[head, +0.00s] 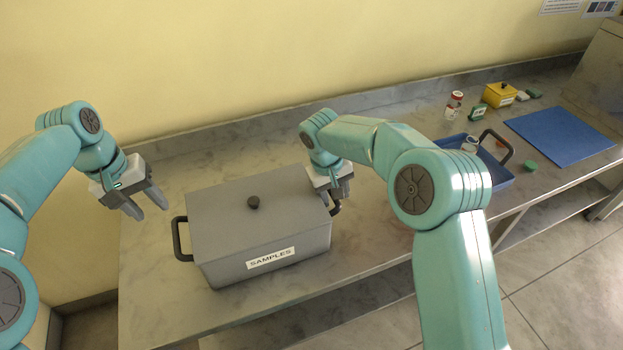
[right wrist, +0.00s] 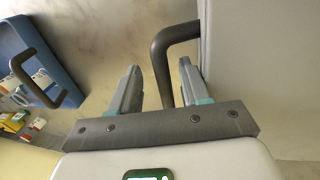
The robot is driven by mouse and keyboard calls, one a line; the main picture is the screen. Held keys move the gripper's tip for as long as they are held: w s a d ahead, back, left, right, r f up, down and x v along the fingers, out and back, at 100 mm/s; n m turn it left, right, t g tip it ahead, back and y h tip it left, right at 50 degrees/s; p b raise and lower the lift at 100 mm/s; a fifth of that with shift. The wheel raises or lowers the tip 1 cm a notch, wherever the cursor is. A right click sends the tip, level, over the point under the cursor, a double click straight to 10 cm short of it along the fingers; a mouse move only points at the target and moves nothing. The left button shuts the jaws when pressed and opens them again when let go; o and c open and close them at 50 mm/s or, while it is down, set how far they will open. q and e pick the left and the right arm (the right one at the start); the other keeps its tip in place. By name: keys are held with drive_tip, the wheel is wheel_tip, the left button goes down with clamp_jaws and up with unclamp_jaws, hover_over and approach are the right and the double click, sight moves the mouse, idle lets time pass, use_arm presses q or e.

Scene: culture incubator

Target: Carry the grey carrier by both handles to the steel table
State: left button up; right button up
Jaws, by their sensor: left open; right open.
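The grey carrier (head: 222,232), a lidded box with a dark knob and a "SAMPLES" label, stands level on a long grey metal-looking bench (head: 150,285). Its left handle (head: 178,240) is dark and free. My left gripper (head: 150,202) is open and empty, above and left of that handle. My right gripper (head: 337,195) is open at the carrier's right side, partly hidden by my arm. In the right wrist view its fingers stand either side of the dark right handle (right wrist: 162,62), unclosed; the carrier's wall (right wrist: 262,60) is at right. I cannot tell whether this bench is the steel table.
Right of the carrier, a blue tray (head: 497,179) with a dark handle holds small items. A blue mat (head: 560,136), a yellow box (head: 499,95), jars (head: 454,104) and a green lid (head: 530,166) lie further along. A wall runs behind the bench.

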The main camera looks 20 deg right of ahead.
wheel_tip(320, 180, up, 11)
drive_tip(key=a, duration=0.2)
drive_tip(key=shift+s+a, duration=0.1)
drive_tip(key=shift+s, duration=0.05)
idle(0.4)
